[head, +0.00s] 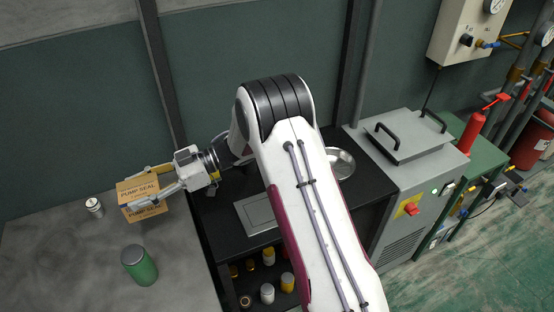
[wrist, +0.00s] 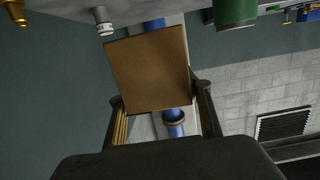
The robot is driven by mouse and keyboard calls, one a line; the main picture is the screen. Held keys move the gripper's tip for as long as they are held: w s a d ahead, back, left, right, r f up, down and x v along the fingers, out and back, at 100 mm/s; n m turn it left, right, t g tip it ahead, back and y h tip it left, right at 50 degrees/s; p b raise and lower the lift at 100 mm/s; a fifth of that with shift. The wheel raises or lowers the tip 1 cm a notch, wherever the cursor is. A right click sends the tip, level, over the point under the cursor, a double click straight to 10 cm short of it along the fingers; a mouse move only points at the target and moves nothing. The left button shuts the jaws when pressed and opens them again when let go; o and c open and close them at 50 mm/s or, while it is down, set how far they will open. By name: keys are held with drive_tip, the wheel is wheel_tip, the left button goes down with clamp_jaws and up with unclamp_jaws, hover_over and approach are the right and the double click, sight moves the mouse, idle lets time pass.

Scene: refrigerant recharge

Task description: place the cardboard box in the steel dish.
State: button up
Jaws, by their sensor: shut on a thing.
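The cardboard box (head: 139,187), marked PUMP SEAL, is between the fingers of my gripper (head: 150,187) at the left, over the grey surface. My gripper is shut on it. The wrist view shows the brown face of the box (wrist: 148,70) between the two fingers (wrist: 160,110), slightly tilted. The steel dish (head: 341,162) sits on the dark bench right of centre. My arm hides part of the dish. The dish does not show in the wrist view.
A green canister (head: 139,265) and a small white-and-grey can (head: 94,207) stand on the grey worktop (head: 60,265) near the box. A flat grey plate (head: 258,213) lies on the dark bench. A grey machine with handles (head: 405,137) stands right of the dish.

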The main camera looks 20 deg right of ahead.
sight(138, 188)
drive_tip(key=shift+r, duration=0.2)
wheel_tip(138, 188, up, 11)
drive_tip(key=w+d+r+m+t+h, duration=0.1)
drive_tip(key=w+d+m+t, duration=0.25)
drive_tip(key=d, duration=0.45)
drive_tip(key=w+d+m+t+h, duration=0.2)
drive_tip(key=d+t, duration=0.2)
drive_tip(key=d, duration=0.4)
drive_tip(key=w+d+r+m+t+h, duration=0.1)
drive_tip(key=w+d+m+t, duration=0.25)
drive_tip(key=d, duration=0.55)
drive_tip(key=s+d+f+m+t+h, duration=0.1)
drive_tip(key=s+d+m+t+h, duration=0.2)
drive_tip(key=d, duration=0.7)
drive_tip(key=s+d+m+h, duration=0.25)
drive_tip(key=d+h, duration=0.25)
drive_tip(key=d, duration=0.6)
drive_tip(key=s+d+f+m+t+h, duration=0.15)
drive_tip(key=d+m+h, duration=0.25)
drive_tip(key=d, duration=0.6)
wheel_tip(138, 188, down, 10)
drive_tip(key=shift+s+d+f+t, duration=0.15)
drive_tip(key=shift+s+d+t, duration=0.1)
drive_tip(key=shift+s+t, duration=0.2)
drive_tip(key=shift+f, duration=0.1)
